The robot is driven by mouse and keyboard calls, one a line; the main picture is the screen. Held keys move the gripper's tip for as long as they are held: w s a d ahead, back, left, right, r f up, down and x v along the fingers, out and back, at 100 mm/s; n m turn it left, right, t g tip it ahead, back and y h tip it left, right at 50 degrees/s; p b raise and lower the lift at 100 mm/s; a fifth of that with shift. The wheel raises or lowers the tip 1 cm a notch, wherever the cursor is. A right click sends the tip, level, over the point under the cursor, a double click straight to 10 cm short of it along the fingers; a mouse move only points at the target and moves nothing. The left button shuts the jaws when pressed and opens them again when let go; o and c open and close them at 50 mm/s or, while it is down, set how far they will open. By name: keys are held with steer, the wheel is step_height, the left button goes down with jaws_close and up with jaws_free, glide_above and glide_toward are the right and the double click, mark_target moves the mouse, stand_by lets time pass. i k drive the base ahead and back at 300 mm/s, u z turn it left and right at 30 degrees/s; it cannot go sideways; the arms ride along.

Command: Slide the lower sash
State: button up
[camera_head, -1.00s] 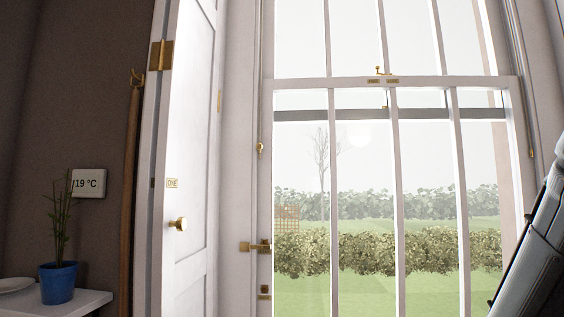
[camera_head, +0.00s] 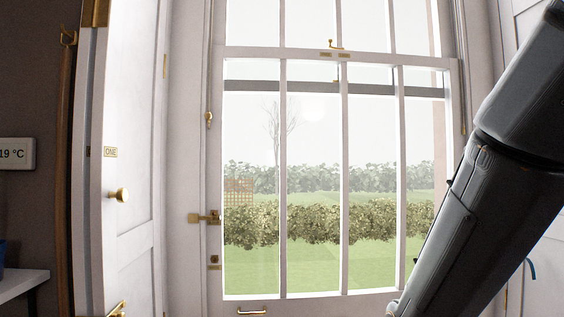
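The lower sash (camera_head: 284,180) is a white-framed window panel with several tall panes, in the middle of the view. Its top rail carries a brass catch (camera_head: 335,45) and two small brass plates. Its bottom rail shows at the lower edge, with a brass handle (camera_head: 251,311) at its left part. A brass latch (camera_head: 205,217) sits at the sash's left side. My dark arm crosses the right side and overlaps the sash's lower right corner. My gripper is out of the picture.
A white shutter panel (camera_head: 130,230) marked ONE, with a brass knob (camera_head: 119,195), stands left of the window. A white shelf (camera_head: 22,284), part of a blue pot (camera_head: 2,252) and a thermostat (camera_head: 17,154) are at the far left.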

mark_target(344, 302)
steer(key=u, duration=0.55)
steer(key=k, duration=1.3)
steer(key=u, duration=1.15)
steer(key=i, duration=1.1)
steer(key=z, duration=0.65)
steer(key=i, duration=0.4)
steer(key=z, duration=0.4)
